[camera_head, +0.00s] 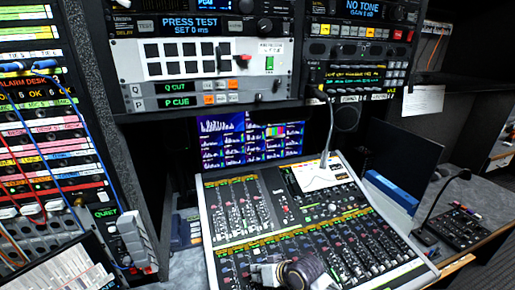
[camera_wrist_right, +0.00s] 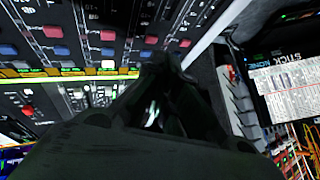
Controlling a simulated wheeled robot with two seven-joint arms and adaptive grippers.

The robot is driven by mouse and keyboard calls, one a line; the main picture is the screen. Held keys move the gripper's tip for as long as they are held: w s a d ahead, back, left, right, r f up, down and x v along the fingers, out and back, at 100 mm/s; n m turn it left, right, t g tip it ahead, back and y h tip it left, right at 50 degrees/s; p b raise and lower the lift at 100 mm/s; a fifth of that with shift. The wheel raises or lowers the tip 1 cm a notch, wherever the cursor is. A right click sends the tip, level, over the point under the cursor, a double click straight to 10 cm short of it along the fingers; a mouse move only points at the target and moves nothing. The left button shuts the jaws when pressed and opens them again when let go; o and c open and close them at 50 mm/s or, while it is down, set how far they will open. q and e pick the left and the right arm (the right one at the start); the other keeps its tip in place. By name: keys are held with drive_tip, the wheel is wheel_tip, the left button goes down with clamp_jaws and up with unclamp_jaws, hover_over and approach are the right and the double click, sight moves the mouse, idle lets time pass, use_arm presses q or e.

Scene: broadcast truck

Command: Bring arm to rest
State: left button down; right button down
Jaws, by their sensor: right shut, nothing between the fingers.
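My right gripper (camera_head: 268,273) shows at the bottom middle of the head view, in front of the lower part of the mixing console (camera_head: 211,215). It is shut and empty. In the right wrist view the dark fingers (camera_wrist_right: 165,75) come together near the middle, with rows of console knobs and buttons behind them. Whether the gripper touches the console or is above it, I cannot tell. My left gripper is not in view.
A gooseneck microphone (camera_head: 328,135) rises behind the console. Another stands by a small black panel (camera_head: 462,226) at right. A rack with hanging patch cables (camera_head: 65,150) stands at left. Equipment racks (camera_head: 205,65) overhang the desk.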

drive_tip(key=shift+s+d+m+g+h, duration=1)
drive_tip(key=shift+s+d+h, duration=2.4)
drive_tip(key=shift+s+d, duration=7)
wheel_tip(320, 180, down, 34)
drive_tip(key=s+d+f+g+b, duration=0.1)
drive_tip(key=d, duration=0.1)
drive_tip(key=s+d+f, duration=0.1)
drive_tip(key=s+f, duration=0.9)
drive_tip(key=s, duration=0.1)
drive_tip(key=s+d+f+g+b, duration=0.1)
drive_tip(key=s+d+f, duration=0.1)
drive_tip(key=s+f, duration=0.8)
drive_tip(key=shift+s+d+g, duration=0.25)
drive_tip(key=shift+s+g, duration=0.05)
drive_tip(key=shift+s, duration=0.35)
drive_tip(key=shift+f, duration=0.1)
